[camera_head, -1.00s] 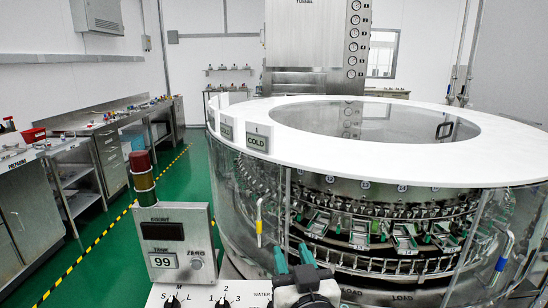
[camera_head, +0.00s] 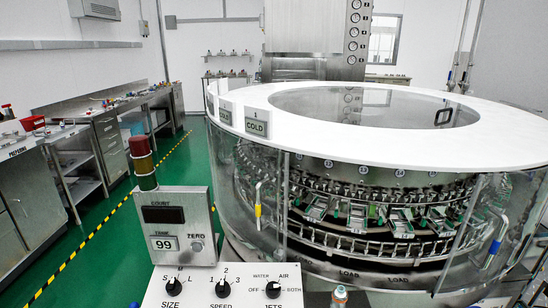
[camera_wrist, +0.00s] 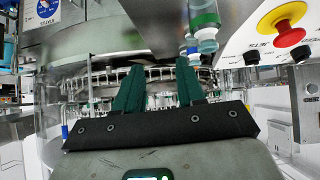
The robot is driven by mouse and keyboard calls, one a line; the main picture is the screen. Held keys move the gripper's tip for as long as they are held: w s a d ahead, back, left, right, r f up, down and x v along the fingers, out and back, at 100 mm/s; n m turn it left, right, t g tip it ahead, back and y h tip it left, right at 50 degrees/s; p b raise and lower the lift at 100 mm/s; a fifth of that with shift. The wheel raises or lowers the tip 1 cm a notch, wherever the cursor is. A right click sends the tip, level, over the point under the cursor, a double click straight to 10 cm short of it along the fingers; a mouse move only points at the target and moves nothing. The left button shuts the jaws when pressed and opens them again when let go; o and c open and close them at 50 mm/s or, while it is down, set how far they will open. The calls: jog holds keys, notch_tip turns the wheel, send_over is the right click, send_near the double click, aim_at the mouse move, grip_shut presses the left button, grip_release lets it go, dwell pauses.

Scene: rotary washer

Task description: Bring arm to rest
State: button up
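My gripper (camera_wrist: 160,66) shows in the wrist view, with its two dark green fingers standing apart and nothing between them. It is out of the head view. Behind the fingers is the glass-walled rotary washer, blurred in the wrist view. In the head view the washer's white rim (camera_head: 240,92) and racks of small vials fill the right side. In the wrist view a bottle with green contents (camera_wrist: 203,20) is at the top, beyond and right of the fingers; I see no contact.
A control panel (camera_head: 200,282) with knobs and a counter box (camera_head: 182,215) stands in front of the washer. A red emergency button (camera_wrist: 282,22) is at the wrist view's upper right. A small bottle (camera_head: 339,297) is at the head view's bottom edge. Steel benches line the left; green floor is clear.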

jog(key=s+d+f+g, duration=0.1)
jog(key=s+f+g, duration=0.2)
jog(key=s, duration=0.4)
jog(key=s+d+f+g+b, duration=0.1)
jog(key=s+d+f+g, duration=0.1)
jog(key=s+f, duration=0.4)
jog(key=s+d+f+g+b, duration=0.1)
jog(key=s+f, duration=0.4)
jog(key=s, duration=0.5)
jog(key=d+g, duration=0.1)
jog(key=g, duration=0.1)
jog(key=shift+d+f+g, duration=0.2)
jog(key=shift+g, duration=0.1)
